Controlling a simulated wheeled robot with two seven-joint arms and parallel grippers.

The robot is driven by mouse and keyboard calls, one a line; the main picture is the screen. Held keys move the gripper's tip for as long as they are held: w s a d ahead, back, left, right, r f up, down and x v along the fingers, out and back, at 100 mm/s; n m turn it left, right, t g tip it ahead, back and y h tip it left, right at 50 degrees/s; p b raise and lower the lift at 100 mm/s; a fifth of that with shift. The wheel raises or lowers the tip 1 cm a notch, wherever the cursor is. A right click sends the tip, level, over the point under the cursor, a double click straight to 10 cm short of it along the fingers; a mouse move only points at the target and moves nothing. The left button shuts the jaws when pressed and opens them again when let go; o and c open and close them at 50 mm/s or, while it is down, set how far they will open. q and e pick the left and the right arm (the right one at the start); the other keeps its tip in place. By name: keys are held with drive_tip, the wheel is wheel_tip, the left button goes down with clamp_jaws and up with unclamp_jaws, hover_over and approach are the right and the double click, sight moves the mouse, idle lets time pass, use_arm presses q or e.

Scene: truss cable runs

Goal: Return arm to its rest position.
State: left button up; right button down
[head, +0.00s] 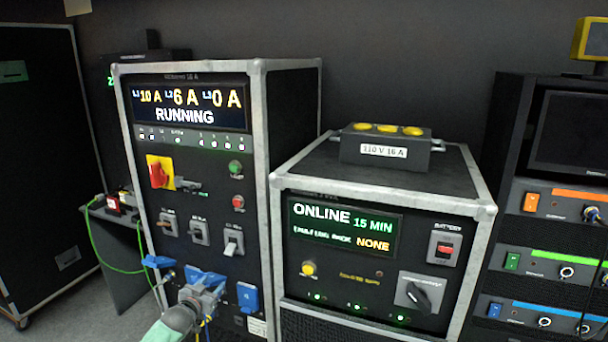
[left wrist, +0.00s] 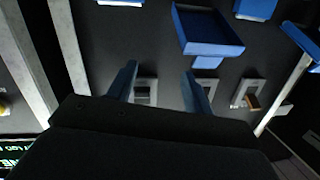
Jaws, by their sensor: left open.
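My left gripper (head: 203,283) is in front of the lower part of the power distribution rack (head: 262,200), at its blue sockets. In the left wrist view the left gripper (left wrist: 160,78) shows two separated fingers with nothing between them. Beyond the fingers are the panel's switches, and a blue socket with a raised lid (left wrist: 208,35). In the head view my left forearm enters from the bottom and hides part of the lower panel. My right gripper is not in view.
The rack display (head: 190,107) reads RUNNING. To its right stands a lower unit (head: 385,185) reading ONLINE, with a yellow-capped box (head: 388,150) on top. A blue socket (head: 247,298) is close beside the gripper. A green cable (head: 118,268) hangs at the left.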

use_arm(q)
drive_tip(key=s+d+f+g+y, duration=0.1)
drive_tip(key=s+d+f+g, duration=0.4)
drive_tip(key=s, duration=1.4)
drive_tip(key=s+d+f+n+g, duration=0.1)
drive_tip(key=s+d+f+g, duration=0.3)
drive_tip(key=s+f, duration=0.6)
drive_tip(key=s+d+f+n+g+y, duration=0.1)
drive_tip(key=s+d+f+g, duration=0.4)
drive_tip(key=s, duration=2.4)
wheel_tip(320, 180, down, 3)
drive_tip(key=shift+d+f+g+y, duration=0.2)
drive_tip(key=shift+d+g+y, duration=0.1)
drive_tip(key=shift+d, duration=0.95)
drive_tip(key=shift+w, duration=0.1)
